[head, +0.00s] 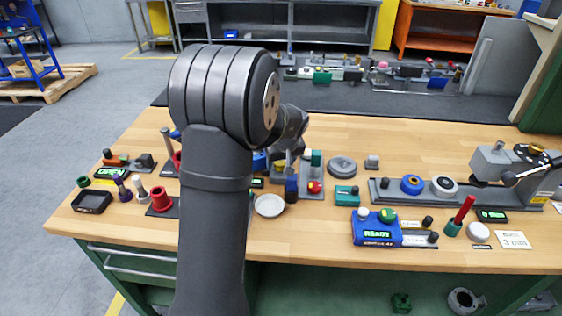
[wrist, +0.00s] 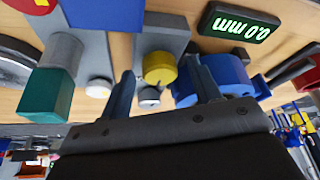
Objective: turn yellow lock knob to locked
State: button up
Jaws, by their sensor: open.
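The yellow knob (wrist: 159,68) shows in the wrist view on a grey block (wrist: 164,30), with a dark mark on its face. My gripper (wrist: 160,78) is open, with one finger to each side of the knob in the picture. I cannot tell whether either finger touches it. A small white-grey knob (wrist: 149,97) shows just below the yellow one, between the fingers. In the head view my gripper (head: 285,160) is small and low among the bench devices, partly behind my arm. I cannot make out the yellow knob clearly there.
In the wrist view, a blue round part (wrist: 222,75) sits close by the right finger and a display reading 0.0 mm (wrist: 240,27) lies above. In the head view, a white dish (head: 269,205) sits near the bench front.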

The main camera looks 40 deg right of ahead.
jog(key=c, duration=1)
jog(key=shift+m, duration=0.3)
jog(key=m, duration=0.1)
jog(key=m+h, duration=0.1)
jog(key=m, duration=0.1)
jog(key=shift+w+a+g+h, duration=0.1)
jog(key=shift+a+g+h, duration=0.05)
jog(key=shift+g+h, duration=0.2)
jog(key=m+g, duration=0.1)
jog(key=m, duration=0.1)
jog(key=m+h, duration=0.1)
jog(key=m, duration=0.2)
jog(key=shift+w+a+g, duration=0.1)
jog(key=shift+w+g, duration=0.05)
jog(key=shift+g, duration=0.2)
jog(key=m, duration=0.2)
jog(key=m+g, duration=0.1)
jog(key=m, duration=0.1)
jog(key=shift+w+m+g+h, duration=0.15)
jog(key=shift+m+g+h, duration=0.1)
jog(key=shift+m+g, duration=0.05)
jog(key=m+g, duration=0.1)
jog(key=m, duration=0.3)
jog(key=shift+w+m+g, duration=0.15)
jog(key=shift+m+g, duration=0.15)
jog(key=shift+g, duration=0.1)
